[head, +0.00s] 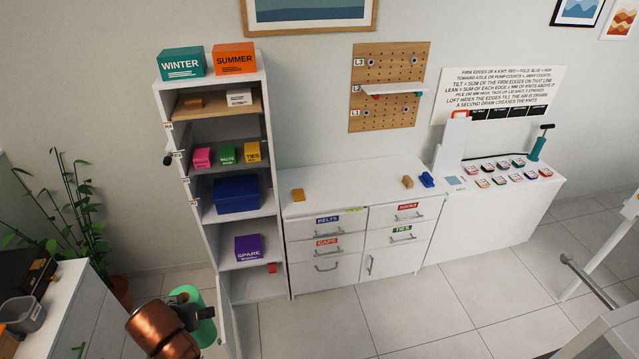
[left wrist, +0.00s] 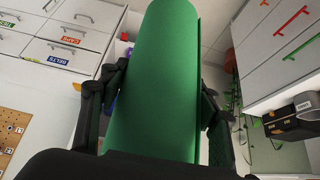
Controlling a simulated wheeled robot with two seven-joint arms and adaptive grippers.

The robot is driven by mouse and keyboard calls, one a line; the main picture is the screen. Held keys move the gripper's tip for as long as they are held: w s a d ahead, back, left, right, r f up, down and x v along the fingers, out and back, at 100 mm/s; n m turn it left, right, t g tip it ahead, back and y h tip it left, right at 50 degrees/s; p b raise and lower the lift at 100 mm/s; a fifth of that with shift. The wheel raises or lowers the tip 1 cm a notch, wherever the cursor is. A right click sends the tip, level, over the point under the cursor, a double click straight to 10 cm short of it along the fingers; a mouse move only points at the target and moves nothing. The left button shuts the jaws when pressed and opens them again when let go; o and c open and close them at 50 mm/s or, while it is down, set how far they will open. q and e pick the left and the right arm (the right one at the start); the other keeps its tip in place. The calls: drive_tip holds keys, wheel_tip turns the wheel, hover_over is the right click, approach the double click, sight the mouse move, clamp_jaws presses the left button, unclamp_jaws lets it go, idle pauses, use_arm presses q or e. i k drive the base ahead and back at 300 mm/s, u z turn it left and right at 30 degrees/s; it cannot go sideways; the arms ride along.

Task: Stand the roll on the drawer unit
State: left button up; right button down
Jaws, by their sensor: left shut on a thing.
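The green roll (head: 207,332) is in the lower left of the head view, in front of the tall open wardrobe. My left gripper (head: 188,314) is shut on it, and my copper-coloured arm link partly covers it. The white drawer unit (head: 340,185) stands right of the wardrobe, away from the roll, with labelled drawers. My right gripper is not in view.
A tan block (head: 298,195) lies at the drawer unit's left end; another tan block (head: 407,181) and a blue object (head: 427,179) lie at its right. The top's middle is clear. The wardrobe's open door (head: 227,312) is close beside the roll. A plant (head: 85,210) stands left.

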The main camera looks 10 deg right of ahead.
sight(335, 193)
drive_tip(key=u, duration=0.1)
drive_tip(key=i, duration=1.2)
drive_tip(key=z, duration=1.8)
drive_tip(key=i, duration=1.55)
drive_tip(key=z, duration=0.1)
